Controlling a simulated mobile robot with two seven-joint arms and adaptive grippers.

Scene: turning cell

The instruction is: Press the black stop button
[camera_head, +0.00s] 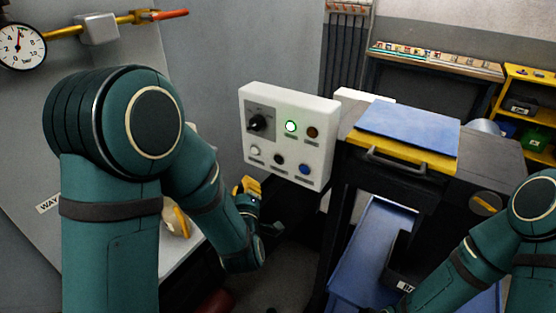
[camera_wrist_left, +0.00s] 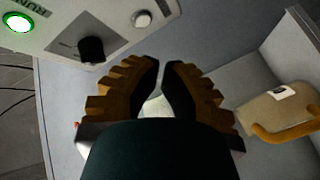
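My left gripper (camera_head: 249,187) is below and slightly left of the panel, apart from the black button. In the left wrist view its ridged yellow fingers (camera_wrist_left: 162,66) come together with only a slim gap at the tips and nothing between them. That view shows a black knob (camera_wrist_left: 91,48) and lit green button (camera_wrist_left: 18,22), not the black button. My right gripper is out of view.
The panel's upper row has the black rotary knob (camera_head: 257,122), the green lamp button (camera_head: 291,126) and an amber one (camera_head: 312,132). A dark cart with a blue top (camera_head: 408,128) stands right of the panel. A yellow-handled part (camera_wrist_left: 285,128) is right of my left fingers.

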